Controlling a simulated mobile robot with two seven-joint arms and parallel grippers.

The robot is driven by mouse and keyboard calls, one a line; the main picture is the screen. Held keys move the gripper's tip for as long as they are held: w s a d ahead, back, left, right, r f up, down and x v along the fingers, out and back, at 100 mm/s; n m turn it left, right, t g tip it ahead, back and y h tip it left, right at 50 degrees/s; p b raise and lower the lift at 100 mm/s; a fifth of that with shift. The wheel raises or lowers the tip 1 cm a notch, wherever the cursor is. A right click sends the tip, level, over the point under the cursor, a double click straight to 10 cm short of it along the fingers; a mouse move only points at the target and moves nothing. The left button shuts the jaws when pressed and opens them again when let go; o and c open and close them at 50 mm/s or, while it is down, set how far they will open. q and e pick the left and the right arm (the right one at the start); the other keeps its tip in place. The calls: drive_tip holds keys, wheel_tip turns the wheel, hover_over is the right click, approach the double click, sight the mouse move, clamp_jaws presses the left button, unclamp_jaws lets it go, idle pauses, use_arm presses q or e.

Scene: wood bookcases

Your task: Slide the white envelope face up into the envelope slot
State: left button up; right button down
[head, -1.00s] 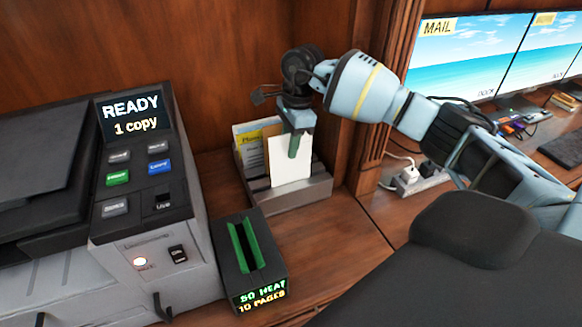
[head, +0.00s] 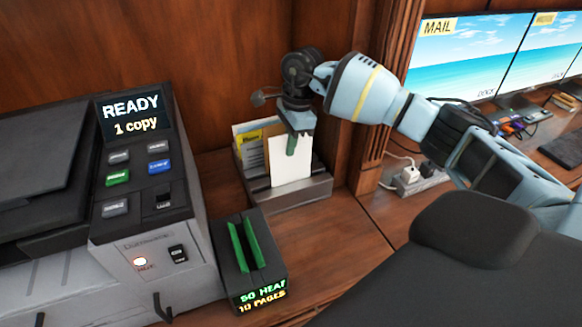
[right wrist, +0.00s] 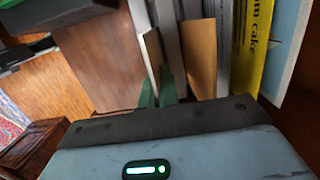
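The white envelope (head: 283,172) stands upright in the grey desk sorter (head: 310,191), in front of a tan sheet and a yellow-and-white booklet. Its lower edge is hidden behind the sorter's front wall. I cannot tell exactly which slot it is in. My right gripper (head: 291,145) is above the sorter, pointing down, with a green finger over the envelope's upper part. In the right wrist view, the two green fingers (right wrist: 157,92) are close together, with the white envelope's edge (right wrist: 153,55) between them. My left gripper is not in view.
A printer (head: 150,240) with a READY screen stands at the left. A black device with green strips (head: 250,270) sits in front of the sorter. A wooden post (head: 368,110) rises to the right, near a white power strip (head: 415,180). Bare desk lies right of the device.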

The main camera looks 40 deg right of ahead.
idle(0.4)
wheel_tip(320, 180, up, 10)
drive_tip(key=shift+r, duration=0.25)
idle(0.5)
